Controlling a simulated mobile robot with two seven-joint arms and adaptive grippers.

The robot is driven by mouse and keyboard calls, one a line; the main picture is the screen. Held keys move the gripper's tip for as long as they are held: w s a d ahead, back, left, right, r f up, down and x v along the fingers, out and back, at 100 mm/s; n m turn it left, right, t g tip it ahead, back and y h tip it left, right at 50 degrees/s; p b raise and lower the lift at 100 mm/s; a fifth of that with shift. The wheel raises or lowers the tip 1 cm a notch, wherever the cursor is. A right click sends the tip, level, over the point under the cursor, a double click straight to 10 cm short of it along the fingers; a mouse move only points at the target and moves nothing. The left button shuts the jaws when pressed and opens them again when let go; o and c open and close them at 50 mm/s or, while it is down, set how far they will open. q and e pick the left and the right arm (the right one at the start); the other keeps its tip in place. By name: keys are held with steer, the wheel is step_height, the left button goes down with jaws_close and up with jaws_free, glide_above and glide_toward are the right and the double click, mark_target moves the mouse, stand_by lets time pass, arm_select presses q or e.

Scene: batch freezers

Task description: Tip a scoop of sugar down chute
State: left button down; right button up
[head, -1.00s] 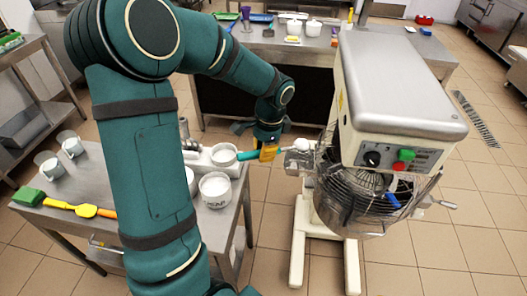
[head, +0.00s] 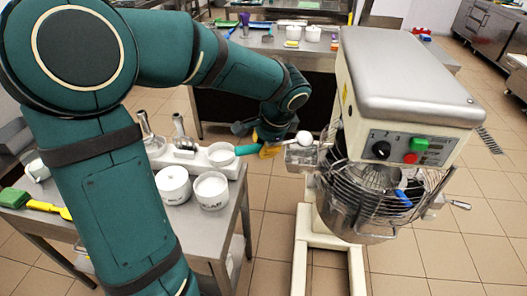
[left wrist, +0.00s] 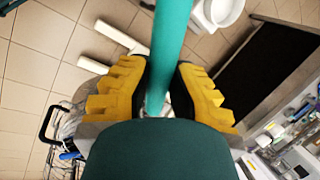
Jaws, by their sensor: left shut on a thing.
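My left gripper (head: 269,149), with yellow fingers, is shut on the teal handle (head: 246,150) of a scoop. The handle (left wrist: 170,45) also runs between the yellow fingers (left wrist: 163,95) in the left wrist view. The scoop's small head (head: 304,138) looks white and sits just above the metal chute (head: 301,156) on the left side of the mixer (head: 400,100). I cannot tell how far it is tilted or how much sugar it holds. A white tub of white contents (head: 211,190), with partly legible lettering, stands on the left table. My right gripper is not in view.
A second white tub (head: 173,184) and a scale-like unit with a white bowl (head: 221,154) share the left table (head: 215,225). A wire guard (head: 375,190) covers the mixer bowl. A back table (head: 270,42) holds several small items.

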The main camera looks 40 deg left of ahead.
arm_select(q)
steer(key=shift+d+f+t+y+b, duration=0.1)
steer(key=shift+f+t+y+b, duration=0.2)
steer(key=shift+b, duration=0.8)
steer(key=y+b, duration=0.1)
steer(key=b, duration=0.1)
steer(key=y+b, duration=0.1)
steer(key=b, duration=0.2)
steer(key=shift+s+d+t, duration=0.15)
steer(key=shift+d+t, duration=0.05)
steer(key=shift+t, duration=0.2)
steer(key=shift+s+d+f+n+t+y, duration=0.1)
steer(key=shift+d+f+n+t+y, duration=0.1)
steer(key=shift+t+y, duration=0.85)
steer(key=shift+s+d+f+n+t+y, duration=0.1)
steer(key=shift+f+n+t+y, duration=0.2)
steer(key=shift+y, duration=1.4)
steer(key=shift+s+d+f+t+y, duration=0.15)
steer(key=shift+t+y, duration=0.6)
steer(key=shift+y, duration=0.6)
steer(key=shift+w, duration=0.1)
